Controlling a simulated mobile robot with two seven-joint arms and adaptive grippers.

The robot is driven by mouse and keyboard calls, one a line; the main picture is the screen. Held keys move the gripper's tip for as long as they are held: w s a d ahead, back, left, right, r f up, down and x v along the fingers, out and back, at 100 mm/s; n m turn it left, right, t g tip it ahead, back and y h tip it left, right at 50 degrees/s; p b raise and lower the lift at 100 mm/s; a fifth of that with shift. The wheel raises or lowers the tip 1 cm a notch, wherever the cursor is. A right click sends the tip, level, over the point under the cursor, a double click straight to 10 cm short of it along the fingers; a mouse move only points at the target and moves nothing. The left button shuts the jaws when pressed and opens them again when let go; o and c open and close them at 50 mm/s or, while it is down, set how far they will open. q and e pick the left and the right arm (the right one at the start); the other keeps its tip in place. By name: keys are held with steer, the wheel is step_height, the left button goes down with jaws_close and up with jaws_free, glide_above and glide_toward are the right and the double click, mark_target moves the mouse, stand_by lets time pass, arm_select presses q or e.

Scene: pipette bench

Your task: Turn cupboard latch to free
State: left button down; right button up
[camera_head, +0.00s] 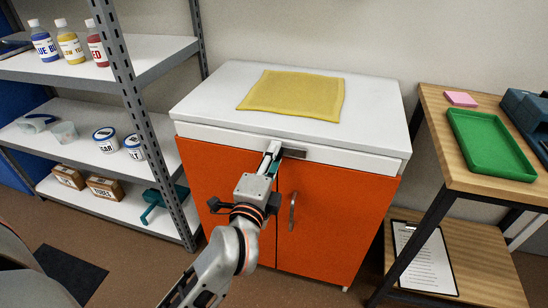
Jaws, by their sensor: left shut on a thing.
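The cupboard (330,215) has orange doors and a white top, and both doors look closed. Its latch (294,152) is a small dark and grey piece at the top middle, on the white strip above the doors. My left gripper (273,150) is at the left end of the latch, shut on it. The gripper and wrist hide that end of the latch and part of the left door. A metal handle (292,211) shows on the right door. My right gripper is out of view.
A yellow cloth (292,95) lies on the cupboard top. A grey shelf rack (150,55) with bottles, tubs and boxes stands at the left. A wooden table (448,165) at the right holds a green tray (490,145); a clipboard (424,258) lies on its lower shelf.

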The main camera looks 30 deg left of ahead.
arm_select(q)
steer(key=c, duration=1.7)
jaws_free()
steer(key=shift+s, duration=0.1)
steer(key=v, duration=1.2)
